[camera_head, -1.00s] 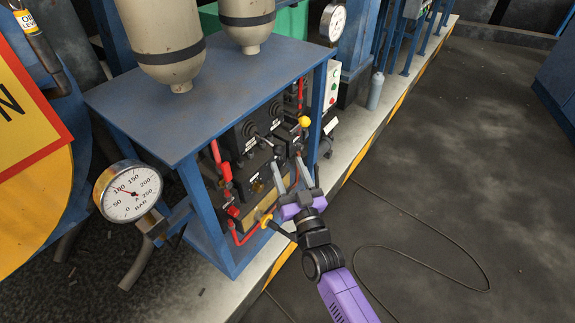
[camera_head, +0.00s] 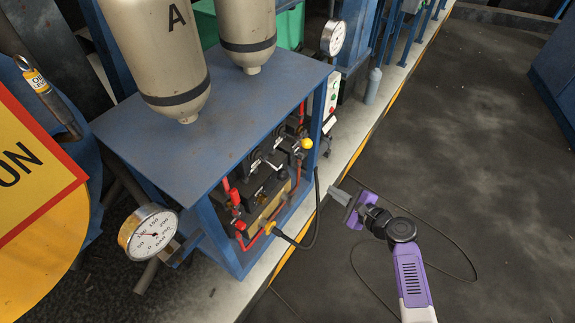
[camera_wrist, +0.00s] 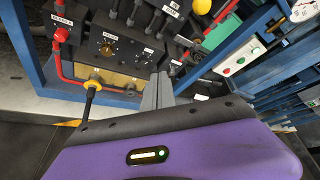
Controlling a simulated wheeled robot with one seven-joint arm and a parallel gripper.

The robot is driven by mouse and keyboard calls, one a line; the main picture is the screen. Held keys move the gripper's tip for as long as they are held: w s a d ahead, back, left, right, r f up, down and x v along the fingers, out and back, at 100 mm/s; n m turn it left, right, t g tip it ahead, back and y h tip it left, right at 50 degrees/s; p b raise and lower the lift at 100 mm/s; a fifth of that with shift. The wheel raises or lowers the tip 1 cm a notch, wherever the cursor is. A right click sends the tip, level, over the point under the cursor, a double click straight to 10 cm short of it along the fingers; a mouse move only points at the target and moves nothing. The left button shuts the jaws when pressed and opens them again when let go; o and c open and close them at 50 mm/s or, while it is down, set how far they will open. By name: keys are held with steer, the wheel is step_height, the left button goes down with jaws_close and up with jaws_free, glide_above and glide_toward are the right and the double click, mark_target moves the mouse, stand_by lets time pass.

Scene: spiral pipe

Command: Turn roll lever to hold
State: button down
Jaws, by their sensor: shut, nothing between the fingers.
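My gripper (camera_head: 341,196) is in front of the blue-framed control box, to its right and clear of it. In the wrist view its grey fingers (camera_wrist: 158,92) are together and hold nothing. The black control panel (camera_head: 262,178) inside the frame carries several levers and small white labels. In the wrist view a row of dark levers (camera_wrist: 135,14) shows at the top edge, partly cut off. The labels are too small to tell for certain which lever is the roll lever or how it is set.
A yellow knob (camera_head: 307,144), red pipes (camera_head: 259,240) and a yellow-ended black hose (camera_head: 312,232) are at the box front. A pressure gauge (camera_head: 150,234) stands at left, and tanks (camera_head: 160,60) hang above. The dark floor (camera_head: 480,150) at right is open.

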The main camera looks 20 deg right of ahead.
steer(key=a+r+m+y, duration=0.2)
steer(key=a+m+y, duration=0.2)
steer(key=a, duration=0.3)
steer(key=f+b+x, duration=0.1)
steer(key=x, duration=0.9)
steer(key=shift+s+a+r+p, duration=0.1)
steer(key=shift+s+r+p, duration=0.15)
steer(key=shift+r+p, duration=0.4)
steer(key=shift+s+r+p, duration=0.25)
steer(key=shift+r+p, duration=0.05)
steer(key=shift+r, duration=0.6)
steer(key=shift+s+r+p, duration=0.25)
steer(key=shift+r+p, duration=0.2)
steer(key=shift+r, duration=0.35)
steer(key=r+p, duration=0.3)
steer(key=shift+s+r, duration=0.15)
steer(key=shift+s, duration=0.2)
